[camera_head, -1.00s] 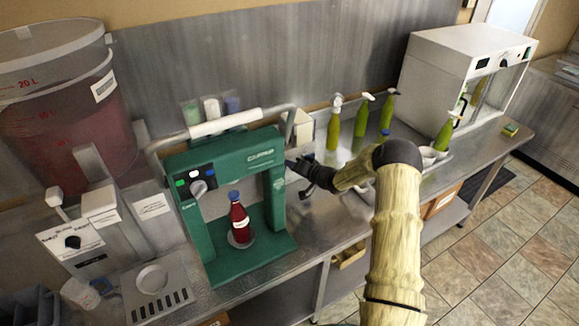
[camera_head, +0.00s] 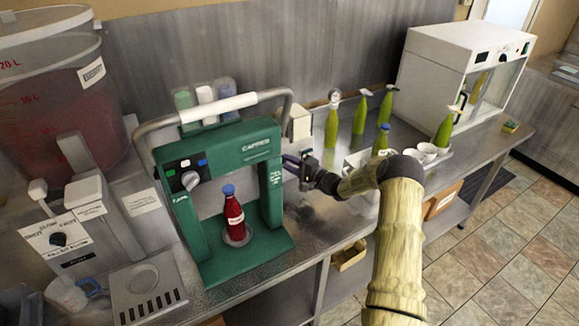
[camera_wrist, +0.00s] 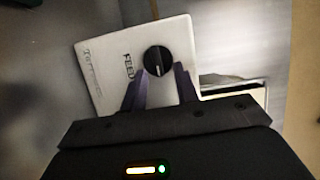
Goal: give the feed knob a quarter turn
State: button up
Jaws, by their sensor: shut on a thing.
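The feed knob (camera_wrist: 157,61) is a round black dial with a pale line, on a white panel (camera_wrist: 104,70) marked FEED in the wrist view. The purple fingers of my gripper (camera_wrist: 161,78) reach up on either side of the knob and are shut on it; the line points down between them. In the head view my gripper (camera_head: 293,161) is right of the green capper, below a small white box (camera_head: 301,122). The knob itself cannot be made out there.
The green capper (camera_head: 183,230) holds a red bottle (camera_head: 233,216) just left of my gripper. Several green bottles (camera_head: 332,127) and white cups (camera_head: 428,151) stand to the right. A white cabinet (camera_head: 432,75) stands at the far right. A large red bucket (camera_head: 60,115) is at left.

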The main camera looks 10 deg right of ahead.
jog(key=shift+d+f, duration=0.1)
jog(key=shift+f, duration=0.05)
jog(key=o, duration=0.8)
jog(key=b+v, duration=0.3)
jog(key=v, duration=1.4)
jog(key=shift+s+d+b, duration=0.1)
jog(key=shift+s+b, duration=0.15)
jog(key=shift+b, duration=0.1)
